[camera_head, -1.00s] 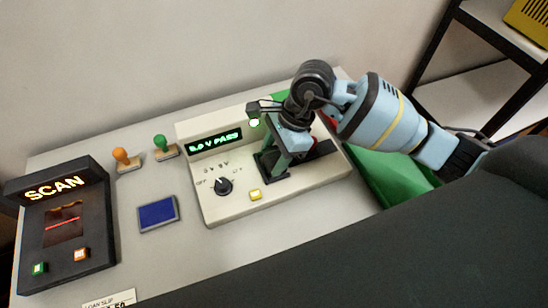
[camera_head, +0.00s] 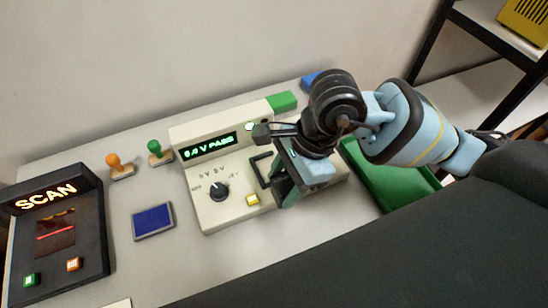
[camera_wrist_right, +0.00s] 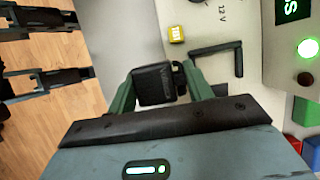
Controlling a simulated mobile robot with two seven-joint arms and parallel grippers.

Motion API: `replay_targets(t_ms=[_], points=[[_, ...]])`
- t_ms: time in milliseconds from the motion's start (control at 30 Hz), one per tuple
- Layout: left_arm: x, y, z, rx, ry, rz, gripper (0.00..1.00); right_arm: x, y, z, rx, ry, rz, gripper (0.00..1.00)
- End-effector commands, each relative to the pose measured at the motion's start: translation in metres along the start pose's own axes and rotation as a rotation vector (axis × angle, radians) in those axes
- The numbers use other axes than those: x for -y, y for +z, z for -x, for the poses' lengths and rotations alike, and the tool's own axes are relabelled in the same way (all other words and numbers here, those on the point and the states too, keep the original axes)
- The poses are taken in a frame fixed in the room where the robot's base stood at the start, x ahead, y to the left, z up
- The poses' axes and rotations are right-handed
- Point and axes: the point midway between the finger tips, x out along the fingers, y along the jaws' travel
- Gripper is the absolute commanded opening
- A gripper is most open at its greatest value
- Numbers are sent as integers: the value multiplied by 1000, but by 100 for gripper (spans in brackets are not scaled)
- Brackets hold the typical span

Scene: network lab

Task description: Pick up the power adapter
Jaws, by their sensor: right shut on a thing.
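The power adapter (camera_wrist_right: 155,84) is a small black block in the right wrist view. It sits between the two green fingers of my right gripper (camera_wrist_right: 165,88), which is shut on it. In the head view my right gripper (camera_head: 283,190) is over the right part of the cream tester (camera_head: 237,213), and its own body hides most of the adapter. The tester's black bracket (camera_wrist_right: 216,50) is empty beside the adapter in the wrist view.
The tester has a lit display (camera_head: 209,146), a black dial (camera_head: 218,191) and a yellow button (camera_head: 252,200). A green tray (camera_head: 385,180) is at the right. The scanner (camera_head: 55,235), two stamps and a blue pad (camera_head: 153,221) are at the left.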

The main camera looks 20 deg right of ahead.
Motion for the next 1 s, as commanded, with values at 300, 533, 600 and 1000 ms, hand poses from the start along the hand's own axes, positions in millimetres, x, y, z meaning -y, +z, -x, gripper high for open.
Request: replay_targets(t_ms=[300,533,600,1000], points=[[0,0,-4,-4,0,0,43,-56,8,2,1,-1,2,24],[0,-1,-5,-5,1,0,43,-71,10,3,0,-1,0,24],[0,-1,-5,-5,1,0,43,-72,10,3,0,-1,-1,24],[1,2,-6,0,1,-1,43,-72,11,2,0,-2,-4,24]])
